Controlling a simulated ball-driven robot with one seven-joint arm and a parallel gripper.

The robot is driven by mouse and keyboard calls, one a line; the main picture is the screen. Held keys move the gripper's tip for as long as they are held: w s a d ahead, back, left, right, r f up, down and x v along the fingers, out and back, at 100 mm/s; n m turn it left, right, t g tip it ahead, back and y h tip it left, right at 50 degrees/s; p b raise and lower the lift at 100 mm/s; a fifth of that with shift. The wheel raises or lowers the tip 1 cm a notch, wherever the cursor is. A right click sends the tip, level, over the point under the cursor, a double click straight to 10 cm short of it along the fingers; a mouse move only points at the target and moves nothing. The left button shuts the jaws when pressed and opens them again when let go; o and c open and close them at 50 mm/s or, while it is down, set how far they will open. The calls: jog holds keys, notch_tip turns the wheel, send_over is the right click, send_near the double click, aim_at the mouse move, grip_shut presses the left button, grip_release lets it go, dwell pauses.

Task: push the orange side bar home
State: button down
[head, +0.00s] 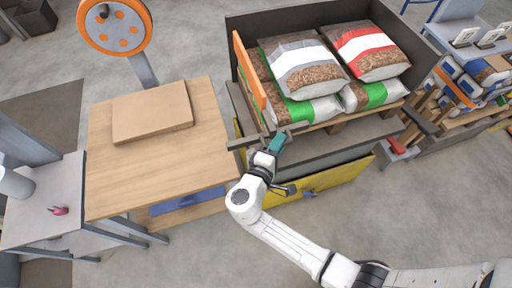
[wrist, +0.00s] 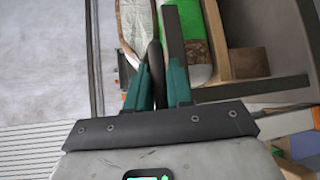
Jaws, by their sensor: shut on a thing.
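The orange side bar (head: 248,72) stands along the left side of the dark loading bay in the head view, beside the stacked bags. My gripper (head: 277,143) is at the bay's front left corner, just below the bar's near end. In the wrist view my teal fingers (wrist: 159,88) are closed around a dark rounded handle (wrist: 155,58). A dark upright strip (wrist: 173,38) rises beside the right finger. I cannot tell whether the handle joins the orange bar, and the gripper hides the lower part of that corner.
Bags with grey (head: 303,62) and red (head: 368,50) bands lie on green-banded bags over a wooden pallet (head: 338,123). A wooden table (head: 150,160) with a flat cardboard piece (head: 152,112) stands left. A yellow panel (head: 325,182) is below the bay. The front floor is clear.

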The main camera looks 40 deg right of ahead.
jog(key=s+d, duration=0.3)
jog(key=d, duration=0.5)
jog(key=shift+d+b, duration=0.3)
jog(key=c, duration=1.1)
grip_release()
jog(key=shift+d, duration=0.15)
jog(key=shift+c, duration=0.2)
jog(key=shift+o, duration=0.2)
jog(key=b+v, duration=0.1)
jog(key=v, duration=1)
jog(key=shift+w+b, duration=0.15)
jog(key=shift+b, duration=0.25)
jog(key=shift+f, duration=0.1)
